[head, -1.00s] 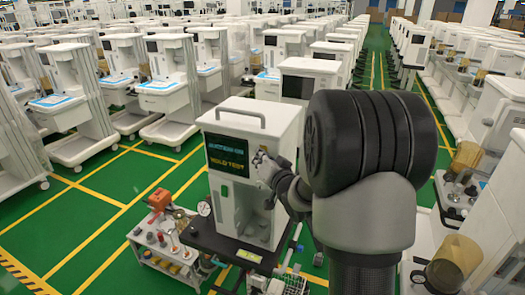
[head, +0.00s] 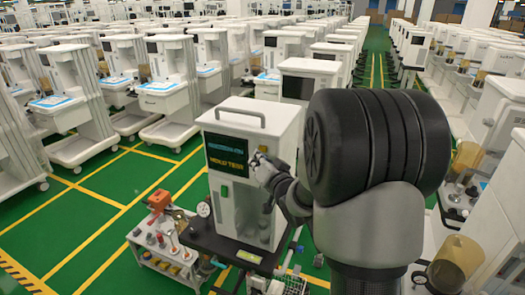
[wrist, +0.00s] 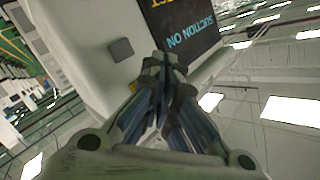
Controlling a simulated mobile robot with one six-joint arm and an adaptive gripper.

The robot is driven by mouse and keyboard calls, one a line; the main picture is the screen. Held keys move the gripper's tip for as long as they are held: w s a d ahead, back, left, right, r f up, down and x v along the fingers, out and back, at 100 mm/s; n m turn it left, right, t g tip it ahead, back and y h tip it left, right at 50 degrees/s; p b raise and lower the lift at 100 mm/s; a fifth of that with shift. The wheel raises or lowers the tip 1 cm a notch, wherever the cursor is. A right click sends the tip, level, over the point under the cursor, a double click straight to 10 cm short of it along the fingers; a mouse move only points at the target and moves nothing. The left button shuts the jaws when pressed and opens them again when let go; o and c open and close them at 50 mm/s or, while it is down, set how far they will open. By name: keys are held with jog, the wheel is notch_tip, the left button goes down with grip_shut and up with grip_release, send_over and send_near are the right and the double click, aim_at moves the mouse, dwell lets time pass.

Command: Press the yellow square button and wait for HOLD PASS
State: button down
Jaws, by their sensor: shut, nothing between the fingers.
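The white machine (head: 252,116) stands on a dark base, with a dark screen (head: 227,156) on its front. The screen reads SUCTION ON in blue and HOLD TEST in yellow. In the wrist view the screen (wrist: 183,22) appears upside down, its yellow line cut off by the frame edge. My gripper (head: 258,160) is shut and empty at the front panel just right of the screen. Its fingertips also show in the wrist view (wrist: 165,66), overlapping the screen's edge. I cannot tell whether they touch the panel.
A grey square (wrist: 121,50) sits on the white panel in the wrist view. A small cart (head: 160,250) with a red-orange part and fittings stands left of the machine. Rows of white carts (head: 165,85) fill the back. Green floor (head: 75,215) is free at left.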

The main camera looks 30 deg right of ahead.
jog(key=shift+s+a, duration=0.1)
jog(key=s+a+b, duration=0.1)
jog(key=a, duration=0.1)
jog(key=s+a, duration=0.1)
jog(key=s, duration=0.1)
jog(key=shift+a+b, duration=0.4)
dwell(0.6)
jog(key=s+a+f+n+g+b, duration=0.3)
jog(key=s+a+f+g, duration=0.1)
jog(key=s, duration=0.6)
jog(key=s+a+f+n+g+y+b, duration=0.1)
jog(key=s+a+f+n+g+b, duration=0.2)
jog(key=s+a, duration=0.3)
jog(key=s+a+f+n+g+y+b, duration=0.1)
jog(key=s+a+f+g+b, duration=0.3)
jog(key=s, duration=1.2)
jog(key=shift+s+a+f+n+g, duration=0.15)
jog(key=shift+a+f+n+g, duration=0.2)
jog(key=shift+a+n, duration=0.4)
jog(key=shift+d, duration=0.2)
